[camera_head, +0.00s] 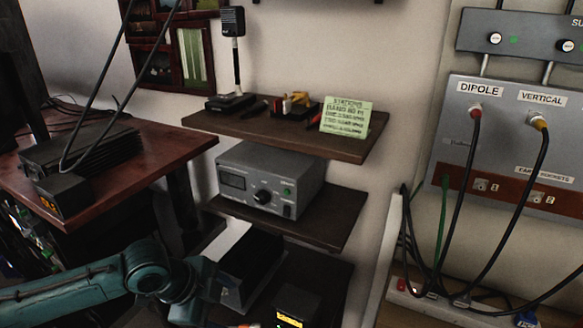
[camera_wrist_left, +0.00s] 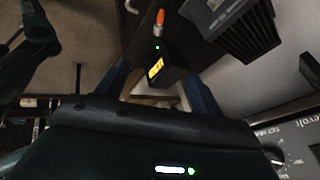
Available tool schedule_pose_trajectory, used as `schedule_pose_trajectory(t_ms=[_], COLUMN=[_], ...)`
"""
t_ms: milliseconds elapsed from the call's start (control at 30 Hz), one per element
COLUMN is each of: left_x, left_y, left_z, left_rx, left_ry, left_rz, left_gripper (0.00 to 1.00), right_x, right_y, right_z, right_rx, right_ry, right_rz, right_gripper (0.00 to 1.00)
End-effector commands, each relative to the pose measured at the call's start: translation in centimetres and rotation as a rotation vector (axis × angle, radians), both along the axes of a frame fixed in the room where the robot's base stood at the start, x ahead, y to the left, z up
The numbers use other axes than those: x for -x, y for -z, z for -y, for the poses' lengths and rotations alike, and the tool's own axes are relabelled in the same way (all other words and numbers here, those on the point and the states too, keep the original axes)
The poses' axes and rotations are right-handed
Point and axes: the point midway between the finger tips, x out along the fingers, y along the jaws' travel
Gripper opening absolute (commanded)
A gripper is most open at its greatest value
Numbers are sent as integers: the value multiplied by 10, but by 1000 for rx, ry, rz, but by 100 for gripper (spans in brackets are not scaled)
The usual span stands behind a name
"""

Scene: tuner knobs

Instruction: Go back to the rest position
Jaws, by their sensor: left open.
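My left arm (camera_head: 75,285) comes in at the lower left of the head view, and its wrist end is low, beside the shelves. My left gripper (camera_wrist_left: 156,75) is open in the left wrist view, with its two bluish fingers apart. A small black box with a lit yellow display (camera_wrist_left: 158,68) shows beyond and between the fingers; I cannot tell any contact. The grey tuner (camera_head: 265,180) with a black knob (camera_head: 263,196) sits on the middle shelf, above and right of the arm. My right gripper is not in view.
The top shelf (camera_head: 345,145) holds a desk microphone (camera_head: 233,50) and a green note (camera_head: 346,118). A wooden desk (camera_head: 150,150) stands left. Lower down are a dark finned unit (camera_head: 240,258) and a lit-display box (camera_head: 290,308). A cabled wall panel (camera_head: 515,130) is at right.

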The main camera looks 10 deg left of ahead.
Motion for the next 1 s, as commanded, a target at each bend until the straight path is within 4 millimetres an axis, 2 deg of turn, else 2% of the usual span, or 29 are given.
schedule_pose_trajectory(t_ms=[167, 300, 433, 567, 800, 900, 1000], left_x=[12, 24, 37, 54, 103, 120, 129], left_y=[21, 34, 45, 62, 103, 114, 119], left_z=[53, 95, 113, 108, 64, 50, 42], left_rx=[170, 376, 549, 675, 743, 734, 727], left_ry=[-55, -191, -372, -593, -963, -1045, -1085], left_rz=[14, 30, 34, 34, 52, 60, 68], left_gripper=[67, 67, 67, 67, 67, 67, 67], right_x=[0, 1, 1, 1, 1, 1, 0], right_y=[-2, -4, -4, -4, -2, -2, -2], right_z=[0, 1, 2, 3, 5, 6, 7], right_rx=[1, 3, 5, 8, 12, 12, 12], right_ry=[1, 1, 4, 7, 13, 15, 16], right_rz=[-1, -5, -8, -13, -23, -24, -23], right_gripper=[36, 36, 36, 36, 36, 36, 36])
